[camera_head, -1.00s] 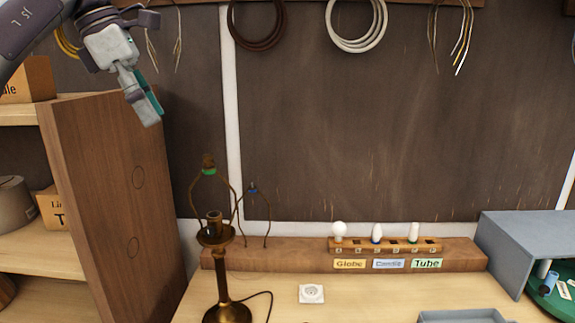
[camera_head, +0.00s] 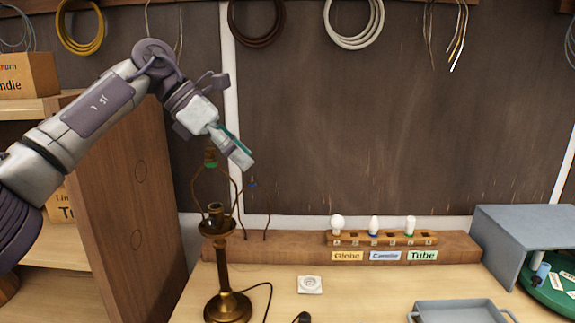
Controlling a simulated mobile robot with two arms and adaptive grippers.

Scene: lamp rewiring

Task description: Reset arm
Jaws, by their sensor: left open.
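My left arm comes in from the left, and my left gripper (camera_head: 240,150) hangs in the air above and a little right of the lamp's top in the picture. Its jaws point down and to the right, are open, and hold nothing that I can see. The brass lamp (camera_head: 221,262) stands upright on the table, with a wire harp and a green-marked top (camera_head: 211,160) just below left of the gripper. I cannot tell the depth gap between them. My right gripper is not in view.
A rack with several bulbs (camera_head: 382,239) stands at the back of the table. A wall socket (camera_head: 310,285) and a grey tray (camera_head: 462,312) lie in front. A grey housing (camera_head: 530,225) is at the right, and a wooden shelf unit (camera_head: 120,200) at the left.

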